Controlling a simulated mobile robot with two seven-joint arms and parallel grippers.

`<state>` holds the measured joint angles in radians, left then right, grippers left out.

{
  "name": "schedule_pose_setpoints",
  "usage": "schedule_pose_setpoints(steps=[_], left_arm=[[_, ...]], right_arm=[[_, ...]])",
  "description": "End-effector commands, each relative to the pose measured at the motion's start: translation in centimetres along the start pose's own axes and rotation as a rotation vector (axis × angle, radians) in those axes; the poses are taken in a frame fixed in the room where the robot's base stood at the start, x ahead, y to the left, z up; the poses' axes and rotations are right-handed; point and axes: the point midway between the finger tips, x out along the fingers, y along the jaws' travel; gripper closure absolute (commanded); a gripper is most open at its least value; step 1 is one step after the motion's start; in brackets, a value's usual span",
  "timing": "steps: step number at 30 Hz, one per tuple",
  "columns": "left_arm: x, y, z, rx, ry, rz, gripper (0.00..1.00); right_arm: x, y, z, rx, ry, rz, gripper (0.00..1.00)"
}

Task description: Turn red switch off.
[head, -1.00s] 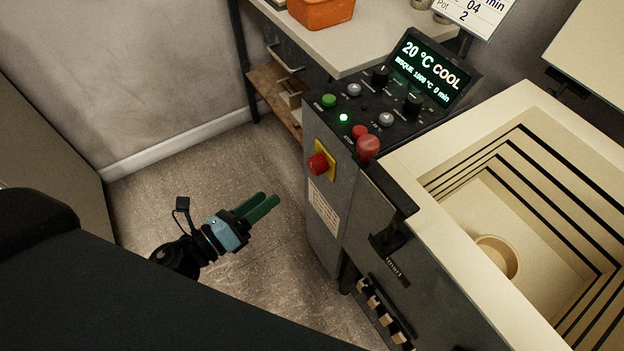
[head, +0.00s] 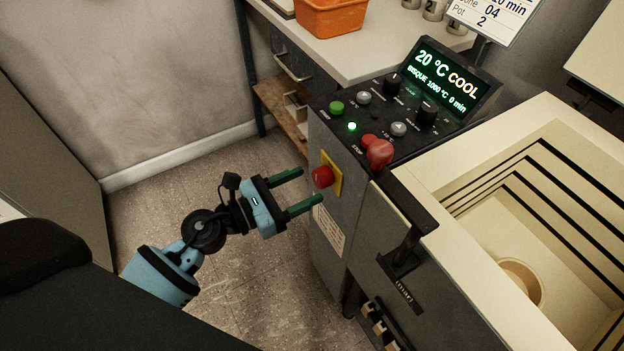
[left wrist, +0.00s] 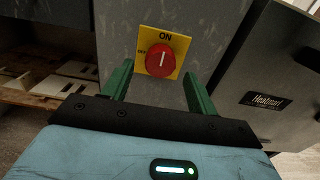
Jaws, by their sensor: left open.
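The red switch (head: 322,177) is a round red knob on a yellow plate (head: 335,172) on the side of the dark grey kiln control box. In the left wrist view the red switch (left wrist: 160,60) shows a white vertical mark, with "ON" above it and "OFF" to its left on the plate (left wrist: 147,38). My left gripper (head: 311,190) is open and empty, its green fingers pointing at the switch. In the left wrist view the left gripper's fingers (left wrist: 158,82) stand on either side of the knob, seemingly short of it. My right gripper is not in view.
The control panel (head: 375,120) has several buttons, a red lever-like knob (head: 380,152) and a lit display (head: 445,78) reading 20 °C COOL. The open kiln (head: 560,190) holds a bowl (head: 522,282). A bench (head: 360,45) with an orange bin (head: 330,16) stands behind. Floor left of the box is clear.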

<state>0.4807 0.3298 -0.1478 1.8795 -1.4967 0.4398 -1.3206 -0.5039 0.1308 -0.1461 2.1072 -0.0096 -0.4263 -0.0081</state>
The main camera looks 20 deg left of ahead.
Motion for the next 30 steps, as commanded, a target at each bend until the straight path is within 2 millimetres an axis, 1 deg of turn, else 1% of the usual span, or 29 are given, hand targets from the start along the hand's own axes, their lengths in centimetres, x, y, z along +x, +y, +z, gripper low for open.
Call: schedule_pose_setpoints(steps=[1, 3, 6, 10, 17, 20, 27, 28, 30], left_arm=[[0.8, 0.0, 0.2, 0.0, -0.002, 0.0, 0.42], [1.6, 0.1, 0.1, -0.001, -0.002, 0.001, 0.42], [2.4, 0.0, 0.0, -0.001, -0.001, 0.0, 0.42], [2.9, 0.0, 0.0, -0.001, 0.0, 0.0, 0.42], [3.0, 0.0, -0.1, -0.001, 0.001, 0.0, 0.42], [3.0, 0.0, 0.0, -0.001, 0.001, 0.0, 0.52], [3.0, 0.0, 0.0, -0.001, 0.001, 0.0, 0.84], [3.0, 0.0, 0.0, -0.001, 0.001, 0.0, 0.86], [3.0, 0.0, 0.0, -0.003, 0.001, 0.0, 0.86]], right_arm=[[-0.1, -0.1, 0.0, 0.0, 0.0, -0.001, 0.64], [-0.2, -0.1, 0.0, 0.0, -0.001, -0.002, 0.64], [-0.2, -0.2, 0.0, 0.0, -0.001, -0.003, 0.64], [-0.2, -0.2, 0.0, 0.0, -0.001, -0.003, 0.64], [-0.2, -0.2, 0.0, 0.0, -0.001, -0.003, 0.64], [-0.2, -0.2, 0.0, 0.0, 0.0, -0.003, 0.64], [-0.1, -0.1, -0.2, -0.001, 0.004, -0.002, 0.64], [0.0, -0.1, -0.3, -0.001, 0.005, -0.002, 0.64], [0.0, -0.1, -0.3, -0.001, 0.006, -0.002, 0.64]])
